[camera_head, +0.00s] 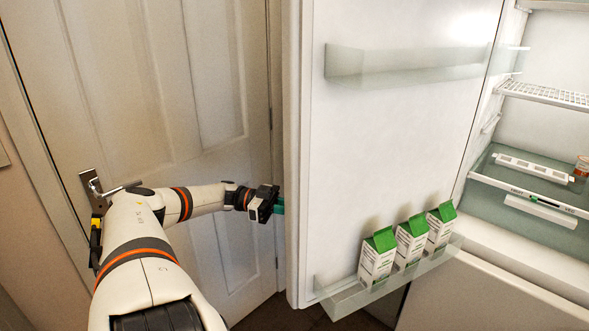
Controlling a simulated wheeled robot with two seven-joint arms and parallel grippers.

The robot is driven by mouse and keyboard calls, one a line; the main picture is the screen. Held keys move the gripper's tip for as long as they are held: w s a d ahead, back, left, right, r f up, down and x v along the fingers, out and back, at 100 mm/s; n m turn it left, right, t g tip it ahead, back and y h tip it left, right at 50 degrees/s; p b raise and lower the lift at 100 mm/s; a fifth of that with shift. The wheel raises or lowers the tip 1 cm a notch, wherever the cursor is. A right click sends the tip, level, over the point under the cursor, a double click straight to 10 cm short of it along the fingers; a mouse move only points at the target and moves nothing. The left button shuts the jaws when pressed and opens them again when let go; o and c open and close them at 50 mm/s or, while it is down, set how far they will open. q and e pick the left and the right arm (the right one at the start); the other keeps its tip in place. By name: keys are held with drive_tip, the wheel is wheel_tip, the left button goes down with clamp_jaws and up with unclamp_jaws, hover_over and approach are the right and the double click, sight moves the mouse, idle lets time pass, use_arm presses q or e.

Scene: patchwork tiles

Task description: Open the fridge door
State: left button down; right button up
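The fridge door (395,130) stands wide open, with its white inner face toward me. The fridge interior (555,55) is exposed at the right. My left arm comes in from the lower left, and my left gripper (279,206) is at the door's free left edge. Its fingertips are partly hidden behind or beside that edge, so I cannot tell whether they are open or shut, or touch the door. The outer face and handle of the fridge door are hidden. My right gripper is not in view.
Several green-topped cartons stand in the clear lower door shelf (345,301); an upper door shelf (400,66) is empty. The fridge holds a wire shelf (548,95) and a drawer (530,188). A panelled room door (165,90) with a lever handle (120,188) is behind my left arm.

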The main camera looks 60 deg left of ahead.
use_arm(q)
drive_tip(key=shift+w+a, duration=0.1)
drive_tip(key=shift+a, duration=0.25)
drive_tip(key=c, duration=1.3)
unclamp_jaws()
drive_tip(key=shift+w, duration=0.15)
drive_tip(key=b+v, duration=0.5)
drive_tip(key=v, duration=0.7)
drive_tip(key=shift+b, duration=0.4)
